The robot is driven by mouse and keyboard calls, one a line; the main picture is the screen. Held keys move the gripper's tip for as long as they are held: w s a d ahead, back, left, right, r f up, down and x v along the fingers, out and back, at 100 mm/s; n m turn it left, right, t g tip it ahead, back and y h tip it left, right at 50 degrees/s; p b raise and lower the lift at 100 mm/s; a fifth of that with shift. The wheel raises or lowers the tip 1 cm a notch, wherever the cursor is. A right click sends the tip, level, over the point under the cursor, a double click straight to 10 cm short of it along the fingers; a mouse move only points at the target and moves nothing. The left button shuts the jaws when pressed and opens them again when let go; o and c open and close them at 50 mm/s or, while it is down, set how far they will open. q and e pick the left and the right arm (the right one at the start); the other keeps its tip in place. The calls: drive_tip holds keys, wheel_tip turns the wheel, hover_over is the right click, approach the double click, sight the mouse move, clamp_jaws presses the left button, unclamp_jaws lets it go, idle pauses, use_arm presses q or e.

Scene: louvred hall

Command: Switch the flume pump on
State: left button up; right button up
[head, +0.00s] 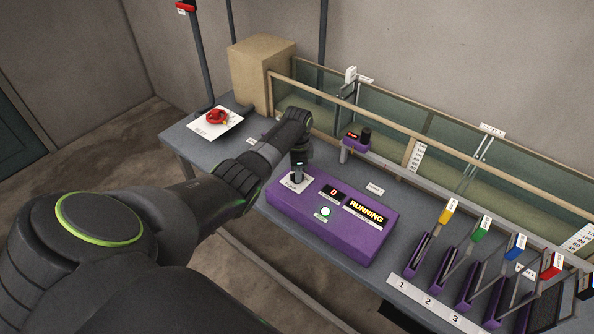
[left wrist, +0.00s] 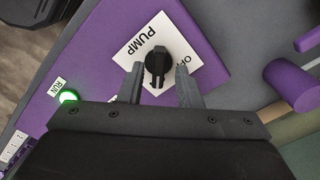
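The purple pump control box (head: 350,239) sits on the grey bench. Its display (head: 366,211) reads RUNNING, a smaller display (head: 333,192) shows 0, and the green RUN lamp (head: 325,211) is lit; the lamp also glows in the left wrist view (left wrist: 68,97). The black pump knob (left wrist: 158,62) stands on a white plate marked PUMP (left wrist: 138,45) and OFF. My left gripper (left wrist: 160,72) points down over the plate, with a finger on each side of the knob and visible gaps between. In the head view my left gripper (head: 298,168) hides the knob. My right gripper is not in view.
Behind the box runs a glass flume (head: 450,165) with a wooden rail. Several purple slots with coloured tags stand at the right.

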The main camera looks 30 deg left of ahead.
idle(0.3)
use_arm(q)
wheel_tip(320, 180, up, 17)
drive_tip(key=b, duration=0.1)
drive_tip(key=shift+r+b, duration=0.15)
drive_tip(key=shift+b, duration=0.15)
drive_tip(key=shift+s, duration=0.1)
idle(0.5)
